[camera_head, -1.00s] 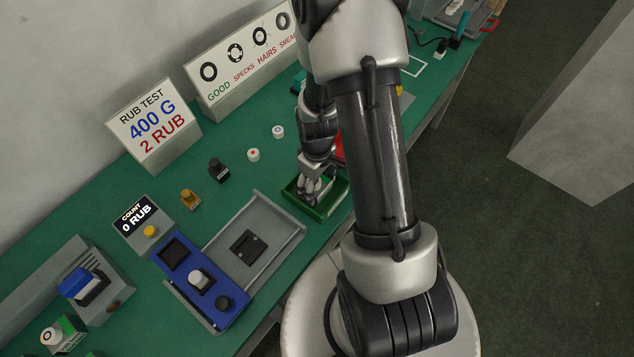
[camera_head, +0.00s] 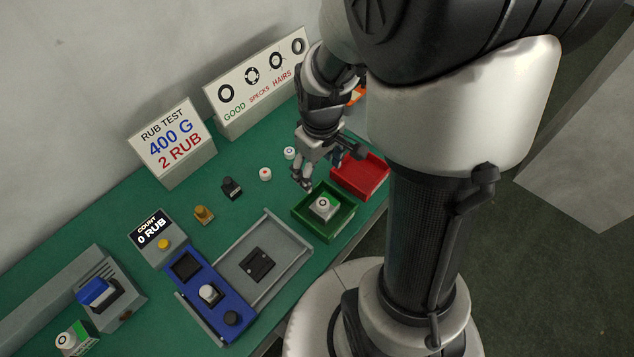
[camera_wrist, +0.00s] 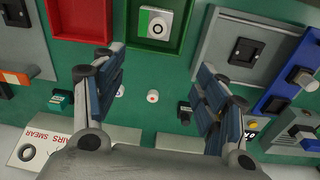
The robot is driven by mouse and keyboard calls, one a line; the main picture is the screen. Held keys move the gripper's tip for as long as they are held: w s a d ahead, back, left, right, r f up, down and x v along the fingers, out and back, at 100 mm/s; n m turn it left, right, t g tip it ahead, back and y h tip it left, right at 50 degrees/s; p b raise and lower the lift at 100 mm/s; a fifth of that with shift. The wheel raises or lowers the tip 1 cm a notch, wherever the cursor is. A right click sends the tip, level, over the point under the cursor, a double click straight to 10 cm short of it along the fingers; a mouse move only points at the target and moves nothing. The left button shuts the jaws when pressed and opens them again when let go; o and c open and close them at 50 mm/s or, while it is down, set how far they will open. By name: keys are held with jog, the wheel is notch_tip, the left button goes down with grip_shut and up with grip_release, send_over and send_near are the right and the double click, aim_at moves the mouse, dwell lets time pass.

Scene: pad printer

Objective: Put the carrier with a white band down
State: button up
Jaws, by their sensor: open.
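A small block (camera_head: 323,205), white on top with a black ring mark and with a green side part, sits inside the green tray (camera_head: 345,222). It is the likely carrier, though I cannot make out a separate white band. In the wrist view, the block (camera_wrist: 157,24) lies in the green tray (camera_wrist: 132,43), beyond my fingers. My gripper (camera_head: 322,171) is open and empty, above the table behind the green tray and apart from the block. In the wrist view, my gripper (camera_wrist: 160,88) shows its fingers spread wide.
A red tray (camera_head: 372,188) stands right of the green tray. A grey tray (camera_head: 285,268) and a blue fixture (camera_head: 228,312) are to the left. Sign boards (camera_head: 172,142) line the back.

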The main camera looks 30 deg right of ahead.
jog(key=s+a+r+m+t, duration=0.1)
jog(key=s+a+r, duration=0.3)
jog(key=s+r, duration=0.2)
jog(key=s+a+r+m+t, duration=0.2)
jog(key=s+a+r, duration=0.2)
jog(key=s+r, duration=0.3)
notch_tip(320, 180, up, 4)
jog(key=shift+s+a+r+t, duration=0.15)
jog(key=shift+s+t, duration=0.05)
jog(key=shift+t, duration=0.1)
dwell(0.4)
